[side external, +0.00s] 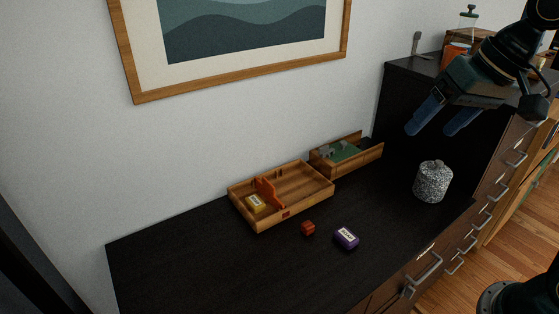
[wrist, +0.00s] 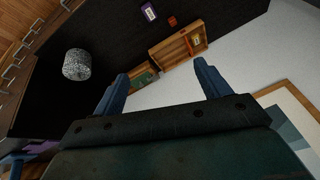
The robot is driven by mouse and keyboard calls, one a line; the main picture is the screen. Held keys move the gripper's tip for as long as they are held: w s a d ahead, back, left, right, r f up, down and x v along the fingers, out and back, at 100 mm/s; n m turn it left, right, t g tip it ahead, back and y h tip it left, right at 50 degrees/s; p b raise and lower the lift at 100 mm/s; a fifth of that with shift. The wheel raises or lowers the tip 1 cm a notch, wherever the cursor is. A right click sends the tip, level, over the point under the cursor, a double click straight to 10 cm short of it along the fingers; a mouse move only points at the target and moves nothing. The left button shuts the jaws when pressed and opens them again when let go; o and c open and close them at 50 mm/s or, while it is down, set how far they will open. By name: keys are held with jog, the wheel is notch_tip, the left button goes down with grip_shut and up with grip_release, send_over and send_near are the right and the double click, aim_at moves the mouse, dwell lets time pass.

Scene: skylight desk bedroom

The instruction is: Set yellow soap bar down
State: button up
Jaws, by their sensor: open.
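The yellow soap bar (side external: 255,202) lies in the left compartment of a wooden tray (side external: 310,199), left of an orange-red divider (side external: 266,190). In the wrist view the yellow soap bar (wrist: 196,39) shows small in the same tray (wrist: 167,55). My gripper (side external: 436,126) is open and empty, high above the right part of the dark dresser top and well away from the soap. In the wrist view the blue fingers of my gripper (wrist: 163,82) are spread wide with nothing between them.
A purple box (side external: 346,238) and a small red-brown block (side external: 308,228) lie in front of the tray. A second wooden box (side external: 360,156) with a green inside stands behind it. A speckled lidded jar (side external: 433,181) stands at right. The dresser's front left is clear.

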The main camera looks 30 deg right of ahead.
jog(key=s+d+f+n+h, duration=0.1)
jog(key=s+d+f+n, duration=0.1)
jog(key=s, duration=0.7)
notch_tip(320, 180, down, 2)
jog(key=shift+d+f+n+t, duration=0.1)
jog(key=shift+d+n+t, duration=0.3)
jog(key=shift+n, duration=0.2)
jog(key=o, duration=0.5)
jog(key=shift+w, duration=0.1)
jog(key=w+a+r+g, duration=0.2)
jog(key=w+a+g, duration=0.15)
jog(key=w, duration=1.25)
jog(key=w+a+f, duration=0.2)
jog(key=w+f, duration=0.1)
jog(key=w, duration=0.1)
jog(key=w+a+f+g, duration=0.1)
jog(key=w+a+f, duration=0.2)
jog(key=w, duration=0.1)
jog(key=w+a+f+g, duration=0.1)
jog(key=w+a+f, duration=0.1)
jog(key=w+f, duration=0.1)
jog(key=shift+w+a, duration=0.3)
jog(key=shift+w, duration=0.45)
